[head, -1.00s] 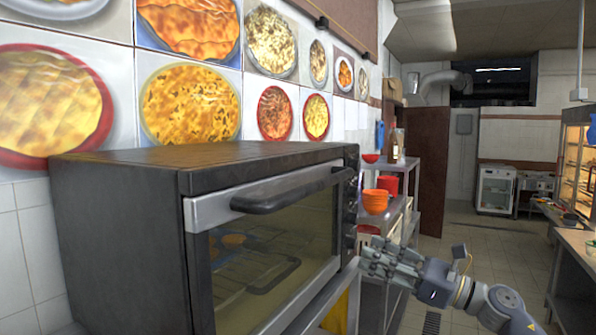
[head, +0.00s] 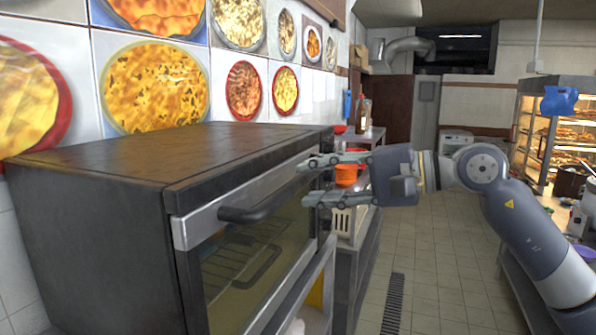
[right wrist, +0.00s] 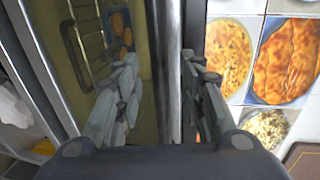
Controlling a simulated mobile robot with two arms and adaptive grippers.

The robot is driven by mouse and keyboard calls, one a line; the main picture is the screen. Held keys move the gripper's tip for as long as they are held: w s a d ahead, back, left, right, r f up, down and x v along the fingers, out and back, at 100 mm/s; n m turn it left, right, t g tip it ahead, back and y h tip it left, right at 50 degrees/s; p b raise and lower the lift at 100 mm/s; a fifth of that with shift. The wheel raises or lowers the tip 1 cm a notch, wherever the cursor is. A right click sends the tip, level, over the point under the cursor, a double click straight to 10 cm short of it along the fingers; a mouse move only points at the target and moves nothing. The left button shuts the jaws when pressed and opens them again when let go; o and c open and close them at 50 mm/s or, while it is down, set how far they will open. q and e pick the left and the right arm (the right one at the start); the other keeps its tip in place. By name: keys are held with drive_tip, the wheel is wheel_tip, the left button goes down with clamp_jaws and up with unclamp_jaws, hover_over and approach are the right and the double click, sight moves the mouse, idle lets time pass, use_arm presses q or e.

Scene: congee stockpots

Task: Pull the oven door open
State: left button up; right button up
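The oven (head: 95,215) is a dark box at the left of the head view. Its glass door (head: 245,275) is shut, with a dark bar handle (head: 262,207) along the upper front. My right gripper (head: 306,182) is open, its two fingers one above the other at the far end of the handle. I cannot tell whether the fingers touch it. In the right wrist view the open fingers (right wrist: 165,95) straddle the door's upper edge strip, with the door glass (right wrist: 145,45) on the left. My left gripper is not in view.
A steel shelf (head: 345,290) with orange bowls (head: 346,175) stands just beyond the oven. Food pictures (head: 155,88) cover the wall behind it. The tiled floor (head: 430,270) to the right is clear. A lit display case (head: 545,140) stands at the far right.

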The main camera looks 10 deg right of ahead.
sight(305, 184)
drive_tip(key=shift+p+x, duration=0.6)
drive_tip(key=shift+x, duration=1.35)
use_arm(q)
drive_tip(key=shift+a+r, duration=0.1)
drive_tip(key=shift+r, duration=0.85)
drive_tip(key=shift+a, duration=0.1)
use_arm(e)
clamp_jaws()
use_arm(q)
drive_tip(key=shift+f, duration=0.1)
